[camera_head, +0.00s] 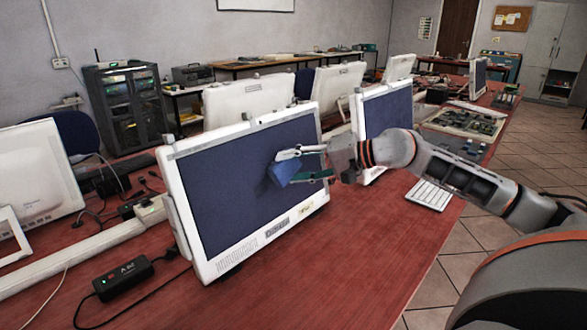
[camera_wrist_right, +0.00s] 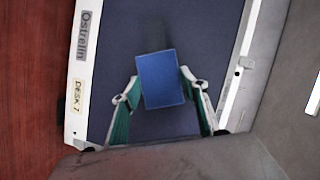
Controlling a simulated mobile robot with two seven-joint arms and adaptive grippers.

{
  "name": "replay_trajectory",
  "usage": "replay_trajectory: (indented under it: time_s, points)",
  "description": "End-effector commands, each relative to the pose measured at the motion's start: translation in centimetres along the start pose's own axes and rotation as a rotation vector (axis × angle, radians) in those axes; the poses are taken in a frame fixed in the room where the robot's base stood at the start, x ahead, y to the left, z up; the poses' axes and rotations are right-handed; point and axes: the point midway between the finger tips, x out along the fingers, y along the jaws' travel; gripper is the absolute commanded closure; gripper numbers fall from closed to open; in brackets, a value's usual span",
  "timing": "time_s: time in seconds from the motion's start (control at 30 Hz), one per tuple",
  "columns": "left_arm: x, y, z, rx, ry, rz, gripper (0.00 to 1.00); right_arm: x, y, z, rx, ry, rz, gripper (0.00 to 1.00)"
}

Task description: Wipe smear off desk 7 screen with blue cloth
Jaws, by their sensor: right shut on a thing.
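The desk 7 screen (camera_head: 225,185) is a white-framed monitor with a dark blue display, standing tilted on the red desk. Its "DESK 7" label (camera_wrist_right: 78,97) shows in the right wrist view. My right gripper (camera_head: 290,168) is in front of the display, shut on the blue cloth (camera_wrist_right: 162,79), a folded block between its fingers. The cloth (camera_head: 280,172) is at or very near the screen surface; contact cannot be told. A dark smudge (camera_wrist_right: 152,40) shows on the display just beyond the cloth. My left gripper is not in view.
A black power box (camera_head: 123,278) with cables lies at the front left. The red desk (camera_head: 330,265) is clear in front of the screen.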

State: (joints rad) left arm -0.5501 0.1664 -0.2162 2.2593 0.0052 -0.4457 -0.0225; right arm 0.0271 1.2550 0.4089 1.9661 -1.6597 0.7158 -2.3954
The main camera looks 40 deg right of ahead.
Motion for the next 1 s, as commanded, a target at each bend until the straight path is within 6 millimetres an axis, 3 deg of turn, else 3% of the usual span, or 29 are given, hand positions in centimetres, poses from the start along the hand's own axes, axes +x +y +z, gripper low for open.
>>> replay_trajectory:
  time_s: [0.47, 1.0]
  points:
    - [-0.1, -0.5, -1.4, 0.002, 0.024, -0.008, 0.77, 1.0, -0.3, 3.2, -0.001, -0.001, -0.002, 0.73]
    - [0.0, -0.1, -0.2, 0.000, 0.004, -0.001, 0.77, 2.4, -0.5, 6.2, -0.001, -0.002, -0.002, 0.73]
